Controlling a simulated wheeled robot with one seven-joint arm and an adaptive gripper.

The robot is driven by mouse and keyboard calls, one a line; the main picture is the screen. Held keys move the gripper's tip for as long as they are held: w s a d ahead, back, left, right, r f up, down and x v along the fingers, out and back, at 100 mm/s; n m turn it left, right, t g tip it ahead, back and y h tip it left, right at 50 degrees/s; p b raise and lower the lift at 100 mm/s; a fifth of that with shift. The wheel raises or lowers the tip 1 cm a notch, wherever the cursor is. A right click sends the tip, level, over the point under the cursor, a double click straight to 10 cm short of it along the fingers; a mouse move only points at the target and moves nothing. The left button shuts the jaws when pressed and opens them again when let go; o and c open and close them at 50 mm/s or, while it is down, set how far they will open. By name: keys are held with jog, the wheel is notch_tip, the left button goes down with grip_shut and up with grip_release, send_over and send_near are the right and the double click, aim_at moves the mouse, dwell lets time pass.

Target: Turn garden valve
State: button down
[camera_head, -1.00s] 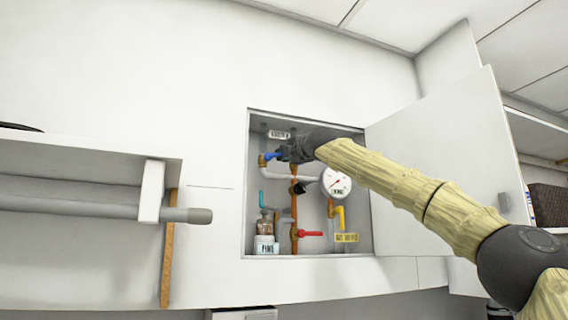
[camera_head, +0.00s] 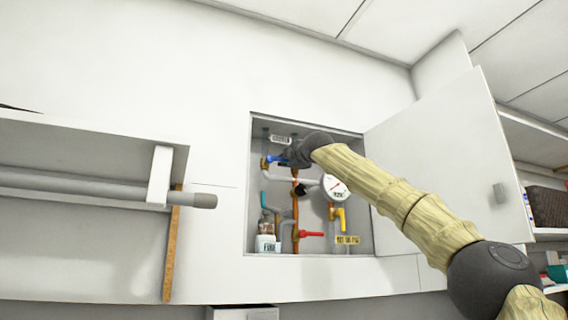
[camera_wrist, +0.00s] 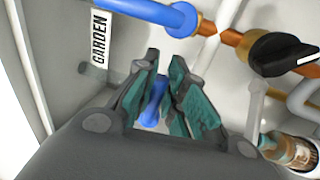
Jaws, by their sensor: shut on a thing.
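The garden valve has a blue handle (camera_head: 275,159) near the top left of the recessed wall cabinet. A white GARDEN label (camera_wrist: 99,38) is on the cabinet's back wall beside it in the wrist view. My gripper (camera_head: 285,156) is at the blue handle. In the wrist view my gripper (camera_wrist: 163,100) has its teal-padded fingers on either side of a blue piece (camera_wrist: 153,98), shut on it. Another blue length (camera_wrist: 165,14) joins a brass fitting above the fingers. My gripper hides part of the valve in the head view.
The cabinet also holds a round gauge (camera_head: 335,187), a red lever (camera_head: 312,234), a yellow lever (camera_head: 341,219), a black knob (camera_wrist: 282,53) and a bottle (camera_wrist: 294,150). The cabinet door (camera_head: 445,160) stands open on the right. A shelf (camera_head: 80,135) with a grey rail is at left.

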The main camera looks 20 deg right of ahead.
jog(key=c, duration=1.5)
grip_release()
jog(key=shift+d, duration=0.15)
jog(key=shift+s, duration=0.1)
jog(key=shift+s, duration=0.15)
jog(key=s, duration=0.3)
jog(key=s+f, duration=0.1)
jog(key=s, duration=0.3)
jog(key=s+f, duration=0.1)
jog(key=s, duration=0.3)
jog(key=shift+s+a+f, duration=0.1)
jog(key=shift+a+f, duration=0.15)
jog(key=shift+a, duration=0.05)
